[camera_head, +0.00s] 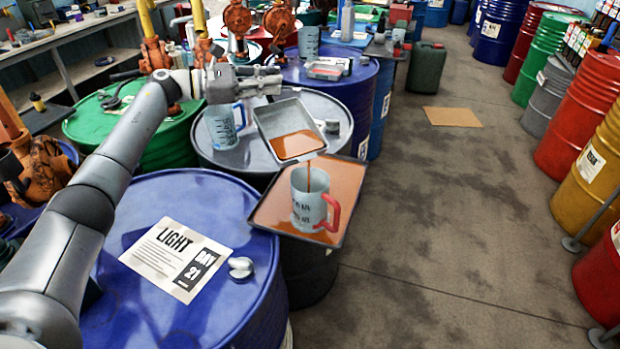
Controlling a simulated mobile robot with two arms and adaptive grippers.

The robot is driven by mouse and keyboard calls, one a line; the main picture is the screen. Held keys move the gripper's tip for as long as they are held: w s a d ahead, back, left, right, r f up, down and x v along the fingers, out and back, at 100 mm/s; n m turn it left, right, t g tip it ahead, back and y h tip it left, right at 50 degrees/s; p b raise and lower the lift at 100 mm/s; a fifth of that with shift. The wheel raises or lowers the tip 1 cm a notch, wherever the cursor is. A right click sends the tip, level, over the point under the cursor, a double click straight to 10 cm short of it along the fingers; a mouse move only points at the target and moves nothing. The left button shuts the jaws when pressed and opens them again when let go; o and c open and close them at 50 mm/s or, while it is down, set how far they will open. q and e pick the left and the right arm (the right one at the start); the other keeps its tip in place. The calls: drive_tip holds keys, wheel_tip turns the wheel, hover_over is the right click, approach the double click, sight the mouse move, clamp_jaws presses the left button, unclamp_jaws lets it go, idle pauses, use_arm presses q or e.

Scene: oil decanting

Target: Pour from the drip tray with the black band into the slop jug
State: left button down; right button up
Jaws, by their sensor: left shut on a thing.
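My left gripper (268,82) is shut on the far edge of a grey metal drip tray (270,113). The tray is tilted toward me, with brown oil gathered at its lower end. A thin brown stream falls from its near edge into a grey jug with a red handle (311,208). The jug stands upright in a wider tray (345,160) with a brown surface. I cannot make out a black band on the held tray or read the jug's markings. My right gripper is out of view.
A blue-handled jug (222,128) stands left of the held tray on a grey-topped drum. A blue drum (150,310) with a "LIGHT" sheet (180,258) is in front. Other drums stand behind and at the right. The floor between is mostly clear, with cardboard (452,117) lying on it.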

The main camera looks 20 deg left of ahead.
use_arm(q)
drive_tip(key=shift+s+d+r+m+y+p, duration=0.3)
drive_tip(key=shift+s+d+r+m+p, duration=0.4)
drive_tip(key=shift+r+m+p, duration=0.15)
idle(2.4)
drive_tip(key=shift+s+d+r, duration=0.2)
drive_tip(key=shift+s+d+r+m+p, duration=0.25)
drive_tip(key=shift+r+m+p, duration=0.1)
drive_tip(key=shift+p, duration=0.2)
drive_tip(key=shift+s+d+r+m+t+p, duration=0.3)
drive_tip(key=shift+s+d+r+m+p, duration=0.1)
drive_tip(key=shift+r+p, duration=0.15)
idle(0.4)
drive_tip(key=shift+r, duration=0.1)
drive_tip(key=shift+s+d+r+p, duration=0.1)
drive_tip(key=shift+s+d+p, duration=0.05)
drive_tip(key=shift+p, duration=0.2)
drive_tip(key=shift+s+d+r+m+y+p, duration=0.3)
drive_tip(key=shift+s+d+r+m+p, duration=0.5)
drive_tip(key=shift+p, duration=0.2)
drive_tip(key=shift+s+d+r, duration=0.1)
drive_tip(key=shift+d+r, duration=0.1)
